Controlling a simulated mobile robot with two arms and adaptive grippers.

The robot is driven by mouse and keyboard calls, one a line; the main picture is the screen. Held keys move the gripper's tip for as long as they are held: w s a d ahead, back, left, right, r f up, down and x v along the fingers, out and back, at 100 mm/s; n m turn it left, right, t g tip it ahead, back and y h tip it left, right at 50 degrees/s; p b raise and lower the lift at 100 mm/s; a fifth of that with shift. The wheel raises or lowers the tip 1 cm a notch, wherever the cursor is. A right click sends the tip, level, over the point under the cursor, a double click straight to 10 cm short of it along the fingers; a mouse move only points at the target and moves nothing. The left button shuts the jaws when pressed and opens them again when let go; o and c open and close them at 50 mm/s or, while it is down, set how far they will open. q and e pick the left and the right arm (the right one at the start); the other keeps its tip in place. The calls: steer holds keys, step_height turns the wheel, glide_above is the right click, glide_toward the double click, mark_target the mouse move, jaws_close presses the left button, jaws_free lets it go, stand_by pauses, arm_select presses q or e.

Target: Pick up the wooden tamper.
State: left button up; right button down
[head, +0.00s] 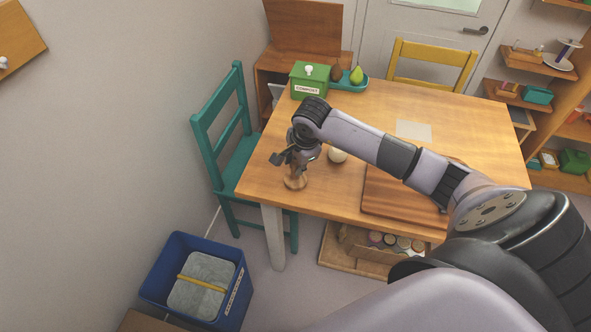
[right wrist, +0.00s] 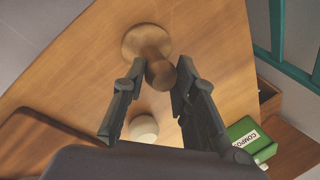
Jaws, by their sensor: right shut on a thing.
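The wooden tamper (head: 295,183) is near the left front corner of the wooden table (head: 262,183). In the right wrist view its round base (right wrist: 147,40) points away from me and its knobbed handle is between my fingers. My right gripper (head: 294,163) is at the tamper's handle. In the right wrist view the right gripper (right wrist: 161,76) is shut on the handle, one finger on each side. Whether the base touches the table I cannot tell. My left gripper is not in view.
A white round object (head: 337,155) stands close to my right gripper. A brown board (head: 385,195) lies on the table's right part. A green compost box (head: 309,80) and a teal tray (head: 350,84) are at the back. A teal chair (head: 237,140) stands left; a blue bin (head: 160,285) is on the floor.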

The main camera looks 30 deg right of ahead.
steer(key=shift+r, duration=0.1)
stand_by(0.5)
step_height(320, 180, up, 20)
steer(key=b, duration=0.2)
